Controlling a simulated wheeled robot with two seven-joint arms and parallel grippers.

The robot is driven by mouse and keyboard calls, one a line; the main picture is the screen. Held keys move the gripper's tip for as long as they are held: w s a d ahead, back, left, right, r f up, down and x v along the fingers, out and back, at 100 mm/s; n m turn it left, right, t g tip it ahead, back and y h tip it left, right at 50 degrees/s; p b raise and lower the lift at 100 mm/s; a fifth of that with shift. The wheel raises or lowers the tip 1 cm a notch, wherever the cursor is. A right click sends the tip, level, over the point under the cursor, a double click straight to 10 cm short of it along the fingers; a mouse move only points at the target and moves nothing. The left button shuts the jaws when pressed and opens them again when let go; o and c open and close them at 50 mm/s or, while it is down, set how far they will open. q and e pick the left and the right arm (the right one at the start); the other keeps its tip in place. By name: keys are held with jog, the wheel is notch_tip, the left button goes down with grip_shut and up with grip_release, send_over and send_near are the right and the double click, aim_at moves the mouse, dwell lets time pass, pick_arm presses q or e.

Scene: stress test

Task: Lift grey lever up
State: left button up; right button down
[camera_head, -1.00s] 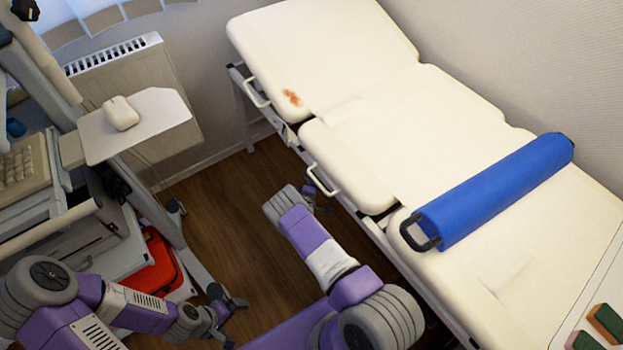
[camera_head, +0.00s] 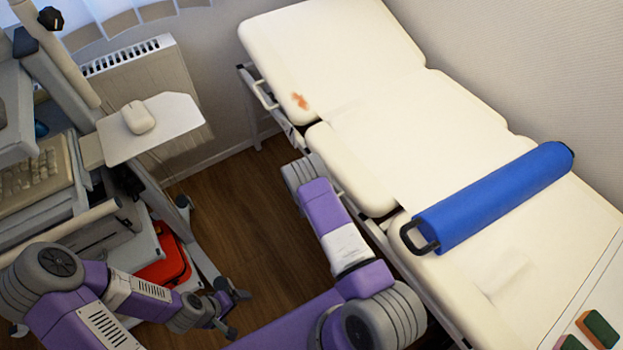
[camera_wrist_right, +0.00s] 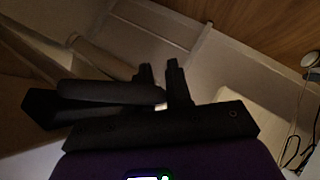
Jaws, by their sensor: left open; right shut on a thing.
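In the right wrist view a pale grey rod (camera_wrist_right: 100,57), which looks like the grey lever, runs from the upper left to the fingers of my right gripper (camera_wrist_right: 160,75). That gripper is shut on it; the dark picture hides the exact contact. In the head view my right forearm reaches to the near side of the examination couch (camera_head: 425,135), and the right gripper and the lever are hidden there. My left gripper (camera_head: 230,311) is open and empty, low over the floor at the lower left.
A blue roll (camera_head: 500,198) lies across the couch. A cart with a mouse shelf (camera_head: 165,125) and keyboard (camera_head: 35,175) stands at the left, with a red case (camera_head: 165,262) low down. A radiator (camera_head: 135,75) is behind. Wooden floor (camera_head: 235,215) lies clear between cart and couch.

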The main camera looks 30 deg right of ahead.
jog(key=shift+a+r+m+y+p, duration=0.3)
jog(key=shift+r+m+y, duration=0.1)
jog(key=shift+y, duration=0.2)
dwell(0.3)
jog(key=c, duration=1.1)
grip_release()
jog(key=shift+r, duration=0.1)
jog(key=shift+s+a+r, duration=0.1)
jog(key=shift+s+r, duration=0.05)
jog(key=shift+s, duration=0.05)
jog(key=s+a+p, duration=0.1)
jog(key=s, duration=0.3)
jog(key=s+a+p, duration=0.1)
jog(key=s+a, duration=0.1)
jog(key=s, duration=0.2)
jog(key=s+a+p, duration=0.1)
jog(key=s, duration=0.3)
jog(key=shift+a+r+p, duration=0.15)
jog(key=shift+a+p, duration=0.05)
jog(key=shift+p, duration=0.15)
jog(key=shift+c, duration=0.2)
